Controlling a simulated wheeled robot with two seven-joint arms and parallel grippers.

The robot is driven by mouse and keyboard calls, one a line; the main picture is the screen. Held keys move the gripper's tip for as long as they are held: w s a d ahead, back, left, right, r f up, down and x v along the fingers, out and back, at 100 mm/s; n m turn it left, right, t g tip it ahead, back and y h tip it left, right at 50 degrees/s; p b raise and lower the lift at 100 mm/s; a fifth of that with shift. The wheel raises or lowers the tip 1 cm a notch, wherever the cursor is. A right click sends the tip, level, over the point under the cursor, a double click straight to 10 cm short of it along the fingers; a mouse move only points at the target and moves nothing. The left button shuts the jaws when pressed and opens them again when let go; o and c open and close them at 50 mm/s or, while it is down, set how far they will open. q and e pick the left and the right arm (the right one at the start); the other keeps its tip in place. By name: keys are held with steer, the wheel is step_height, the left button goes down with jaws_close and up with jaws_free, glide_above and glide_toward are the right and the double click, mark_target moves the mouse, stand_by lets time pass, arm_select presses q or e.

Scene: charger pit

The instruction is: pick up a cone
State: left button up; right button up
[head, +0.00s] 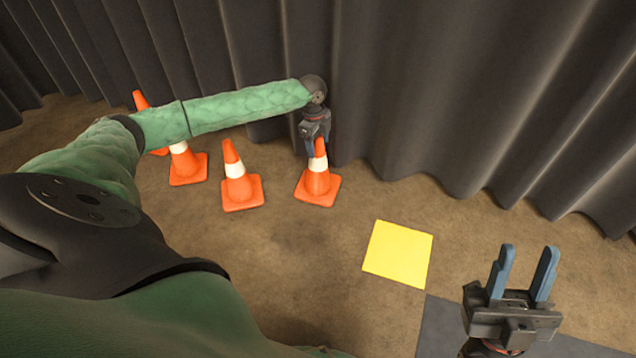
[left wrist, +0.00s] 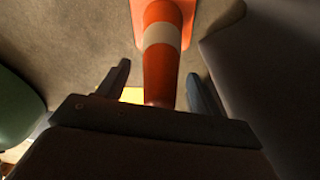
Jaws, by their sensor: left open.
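Several orange cones with white bands stand upright in a row on the floor. The rightmost cone (head: 318,182) is under my left gripper (head: 315,143). In the left wrist view the cone (left wrist: 161,60) rises between the two open fingers of my left gripper (left wrist: 160,88), with room on both sides; I cannot tell whether it touches. Other cones are the middle cone (head: 240,182), one farther left (head: 186,165) and one partly hidden behind my left arm (head: 140,100). My right gripper (head: 528,268) is open and empty at the lower right, fingers pointing up in the picture.
A yellow square (head: 398,253) lies flat on the brown floor, right of the cones. A dark grey area (head: 440,325) lies at the lower right. Dark curtains (head: 450,90) hang close behind the cones. The floor between the cones and the yellow square is clear.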

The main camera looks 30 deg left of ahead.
arm_select(q)
steer(key=c, duration=1.4)
steer(key=shift+r, duration=0.1)
